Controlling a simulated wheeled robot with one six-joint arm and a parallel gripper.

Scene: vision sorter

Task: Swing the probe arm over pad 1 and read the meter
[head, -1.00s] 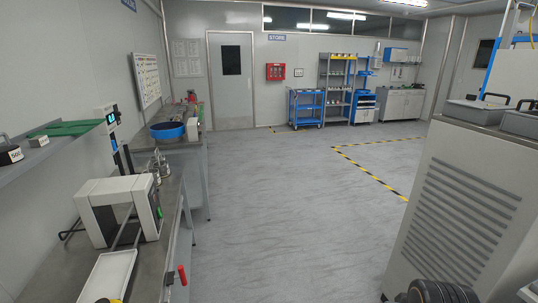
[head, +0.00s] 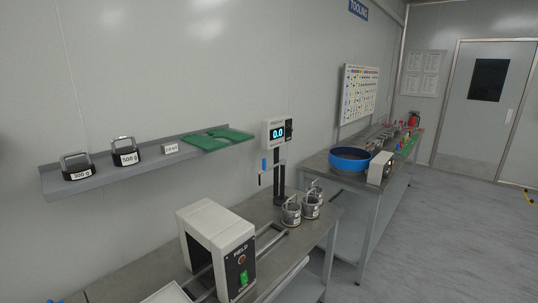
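A meter (head: 278,133) with a lit blue display reading 0.0 tops a dark upright post (head: 281,185) on the grey bench. Several metal cylinders with wire handles (head: 291,212) stand in front of the post. I cannot tell which thing is pad 1; no pad number is readable. My gripper is not in view.
A white box marked FIELD (head: 218,245) with a green switch stands on the near bench. A wall shelf (head: 100,180) holds labelled weights (head: 124,152) and a green item (head: 212,140). A blue round bowl (head: 349,158) sits on the farther bench.

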